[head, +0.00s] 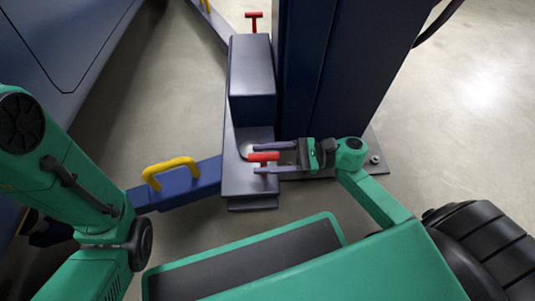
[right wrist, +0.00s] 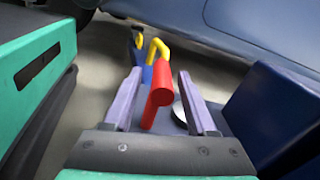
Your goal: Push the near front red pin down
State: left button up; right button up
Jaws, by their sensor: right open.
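The near red pin (head: 263,157) is a T-shaped pin standing on the blue lift base at the foot of the column. My right gripper (head: 262,158) is open, with one finger on each side of the pin's red head. In the right wrist view the red pin (right wrist: 158,92) stands between the two purple fingers (right wrist: 158,98), with gaps on both sides; contact is not visible. A second red pin (head: 254,20) stands at the far end of the base. Of my left arm, links show at the left; its gripper is not visible.
A blue lift arm (head: 190,185) with a yellow handle (head: 169,168) extends left from the base. The dark blue column (head: 335,70) rises just behind my right gripper. A blue vehicle body (head: 60,40) fills the upper left. Open floor lies at the right.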

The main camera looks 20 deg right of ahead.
jog(key=shift+d+r, duration=0.1)
jog(key=shift+d, duration=0.2)
jog(key=p+v, duration=0.3)
jog(key=v, duration=1.1)
jog(key=shift+p, duration=0.3)
jog(key=shift+s, duration=0.1)
